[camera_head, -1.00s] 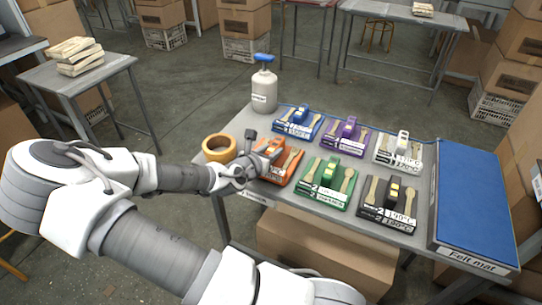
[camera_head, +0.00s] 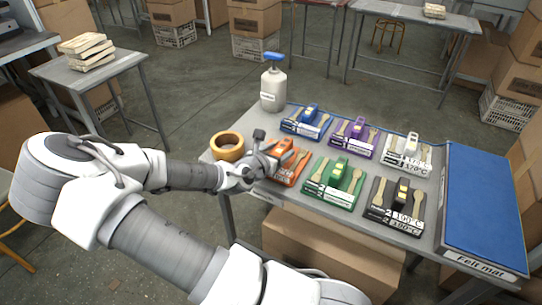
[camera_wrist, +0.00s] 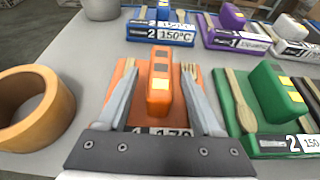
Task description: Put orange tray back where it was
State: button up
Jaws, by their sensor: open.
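The orange tray (camera_head: 299,166) lies on the table at the front left of two rows of trays. In the wrist view the orange tray (camera_wrist: 183,90) carries an upright orange block (camera_wrist: 160,75) with a yellow patch, and a wooden fork beside it. My gripper (camera_head: 266,164) is at the tray's left side in the head view. In the wrist view my gripper (camera_wrist: 160,98) is open, with one finger on each side of the orange block, over the tray. I cannot tell whether the fingers touch the block. The gripper hides the tray's front and part of its label.
The green tray (camera_head: 320,187) is close on the right; the blue tray (camera_head: 290,124) is behind. Purple, white and black trays stand farther right. An orange ring (camera_head: 227,146) and a white pump bottle (camera_head: 273,90) are at the left. The blue felt mat (camera_head: 483,205) fills the right end.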

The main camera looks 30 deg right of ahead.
jog(key=p+v, duration=0.3)
jog(key=v, duration=0.7)
jog(key=shift+r+p, duration=0.1)
jog(key=shift+p, duration=0.25)
jog(key=s+a+f+m+g+y, duration=0.4)
jog(key=s+a+f+m+y, duration=0.1)
jog(key=s+a+f+m, duration=0.15)
jog(key=s+a+r+m+g+y, duration=0.2)
jog(key=a+m+y, duration=0.3)
jog(key=a+m, duration=0.15)
jog(key=s+a+r+m+t+y, duration=0.1)
jog(key=a+r+m+y, duration=0.1)
jog(key=r, duration=0.5)
jog(key=a+r+m+t+y, duration=0.1)
jog(key=a+r+m+y, duration=0.15)
jog(key=r, duration=0.45)
jog(key=s+d+r+m+t+h, duration=0.2)
jog(key=s+r+m, duration=0.4)
jog(key=r, duration=0.6)
jog(key=shift+s+d+r+t+h, duration=0.4)
jog(key=shift+s+d+h, duration=0.05)
jog(key=shift+s+d, duration=0.35)
